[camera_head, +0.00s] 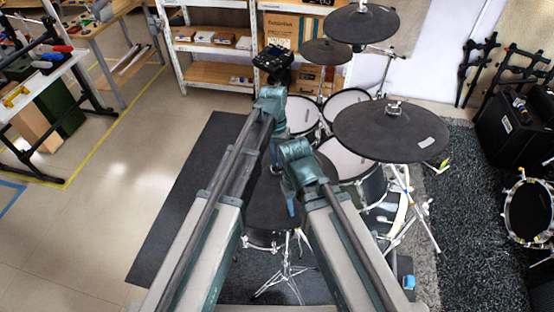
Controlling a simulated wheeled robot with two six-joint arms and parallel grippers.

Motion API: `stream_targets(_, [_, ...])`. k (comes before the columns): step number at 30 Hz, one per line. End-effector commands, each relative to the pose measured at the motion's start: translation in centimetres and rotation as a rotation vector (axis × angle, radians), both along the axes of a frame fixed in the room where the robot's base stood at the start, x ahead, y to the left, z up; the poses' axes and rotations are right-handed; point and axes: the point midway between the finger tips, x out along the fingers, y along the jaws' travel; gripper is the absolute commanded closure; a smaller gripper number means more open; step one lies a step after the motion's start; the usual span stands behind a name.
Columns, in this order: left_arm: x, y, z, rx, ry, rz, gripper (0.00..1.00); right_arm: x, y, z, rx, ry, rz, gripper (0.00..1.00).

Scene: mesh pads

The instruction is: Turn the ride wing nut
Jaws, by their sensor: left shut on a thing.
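The large black ride cymbal pad (390,138) is right of centre, nearly level on its stand. The ride wing nut (395,107) is a small, light piece standing up at its centre.
Two more cymbal pads (361,23) (325,51) hang behind the ride. Mesh drum pads (346,101) stand below them. Shelves (215,47) line the back. Open floor (120,180) lies left.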

Motion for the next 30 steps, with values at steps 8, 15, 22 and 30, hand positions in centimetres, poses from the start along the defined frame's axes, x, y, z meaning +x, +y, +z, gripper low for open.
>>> stream_targets(8, [0.0,0.0,0.0,0.0,-0.001,-0.001,0.76,0.0,0.0,0.0,0.0,0.0,0.0,0.5])
stream_targets(15, [0.0,0.0,0.0,0.0,-0.001,-0.001,0.59,0.0,0.0,0.0,0.0,0.0,0.0,0.5])
stream_targets(22, [0.0,0.0,0.2,0.0,0.0,-0.001,0.59,0.0,0.0,0.2,0.0,0.0,0.0,0.5])
stream_targets(30, [0.4,0.1,2.1,0.0,0.0,-0.001,0.59,0.0,0.0,2.1,0.0,0.0,0.001,0.5])
